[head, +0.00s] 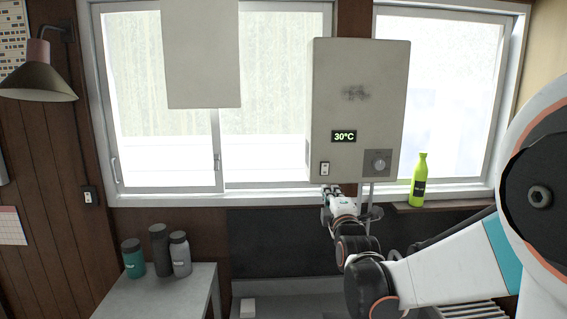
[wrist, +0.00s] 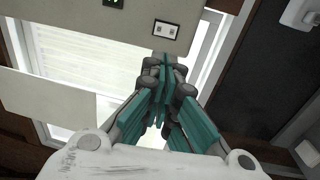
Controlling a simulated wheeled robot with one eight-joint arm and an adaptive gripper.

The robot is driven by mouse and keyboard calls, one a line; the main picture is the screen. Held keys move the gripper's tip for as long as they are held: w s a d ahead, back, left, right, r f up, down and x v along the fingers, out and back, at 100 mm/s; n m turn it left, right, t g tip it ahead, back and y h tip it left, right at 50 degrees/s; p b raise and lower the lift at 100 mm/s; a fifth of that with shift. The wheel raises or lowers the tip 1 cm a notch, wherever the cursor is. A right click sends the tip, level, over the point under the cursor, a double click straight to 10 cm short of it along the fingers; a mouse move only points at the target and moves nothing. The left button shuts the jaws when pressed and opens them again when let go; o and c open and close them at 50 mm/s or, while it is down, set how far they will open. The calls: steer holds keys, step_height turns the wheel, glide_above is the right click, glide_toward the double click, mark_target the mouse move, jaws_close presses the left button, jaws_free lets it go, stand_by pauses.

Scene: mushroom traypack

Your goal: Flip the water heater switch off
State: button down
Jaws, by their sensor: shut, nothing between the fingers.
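The water heater (head: 357,110) is a pale grey box mounted in front of the window, with a lit display (head: 344,136) reading 30°C. Its small switch (head: 325,168) sits on a white plate at the lower left of the front. The switch also shows in the wrist view (wrist: 166,29), just beyond my fingertips. Which way it is flipped is too small to tell. My gripper (head: 328,190) is shut and empty, just below the heater's bottom edge under the switch. In the wrist view, its teal-padded fingers (wrist: 165,62) are together and appear apart from the switch.
A round knob (head: 378,163) is at the heater's lower right, with pipes below. A green bottle (head: 418,182) stands on the sill to the right. Several bottles (head: 159,250) stand on a side table (head: 158,292) at left. A white panel (head: 201,55) hangs left of the heater.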

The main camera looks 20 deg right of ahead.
mark_target(320, 165)
steer(key=shift+w+d+r, duration=0.1)
stand_by(0.3)
steer(key=p+x, duration=0.2)
steer(key=x, duration=1.2)
steer(key=shift+r, duration=0.15)
steer(key=shift+w+r, duration=0.15)
steer(key=shift+w, duration=0.05)
